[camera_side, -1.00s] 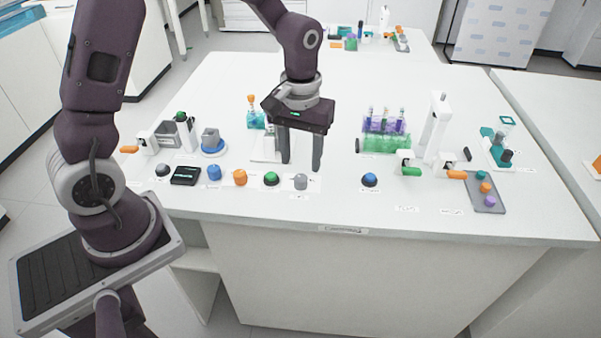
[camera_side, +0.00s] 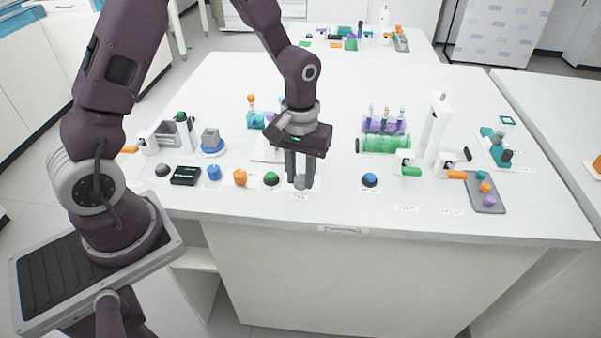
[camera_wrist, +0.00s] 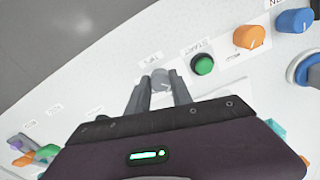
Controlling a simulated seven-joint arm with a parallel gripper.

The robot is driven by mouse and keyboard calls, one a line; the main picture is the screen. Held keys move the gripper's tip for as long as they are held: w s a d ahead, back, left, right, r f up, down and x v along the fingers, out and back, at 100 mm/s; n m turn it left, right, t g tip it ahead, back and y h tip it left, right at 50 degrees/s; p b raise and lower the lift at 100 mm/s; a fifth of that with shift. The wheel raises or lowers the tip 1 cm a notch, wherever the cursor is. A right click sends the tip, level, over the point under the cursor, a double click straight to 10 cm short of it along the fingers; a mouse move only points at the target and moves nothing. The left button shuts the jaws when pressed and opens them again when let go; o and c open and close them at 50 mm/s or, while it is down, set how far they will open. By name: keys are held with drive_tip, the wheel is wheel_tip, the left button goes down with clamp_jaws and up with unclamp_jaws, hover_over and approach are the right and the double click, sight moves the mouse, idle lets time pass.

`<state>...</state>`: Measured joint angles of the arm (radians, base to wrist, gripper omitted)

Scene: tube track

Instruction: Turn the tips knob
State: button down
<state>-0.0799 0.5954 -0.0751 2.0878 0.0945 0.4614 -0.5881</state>
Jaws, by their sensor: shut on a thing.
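A grey knob (camera_side: 303,184) sits on the white table near its front edge, in a row of coloured knobs. My gripper (camera_side: 299,177) points down over it with a finger on either side, shut on the knob. In the wrist view the grey knob (camera_wrist: 160,76) shows between the two grey fingertips (camera_wrist: 160,88). A small white label lies beside it; its print is too small to read surely. In the side view the fingers hide part of the knob.
Another blue knob (camera_side: 370,180) stands to the right. Behind are a tube rack (camera_side: 384,125) and a green cylinder (camera_side: 386,144). Bare table lies between the grey and right blue knobs.

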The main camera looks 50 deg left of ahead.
sight(300, 178)
drive_tip(key=m, duration=0.4)
drive_tip(key=shift+m, duration=2.3)
drive_tip(key=c, duration=1.1)
unclamp_jaws()
drive_tip(key=shift+c, duration=0.2)
wheel_tip(300, 178, up, 7)
drive_tip(key=shift+r, duration=0.1)
drive_tip(key=shift+r, duration=0.1)
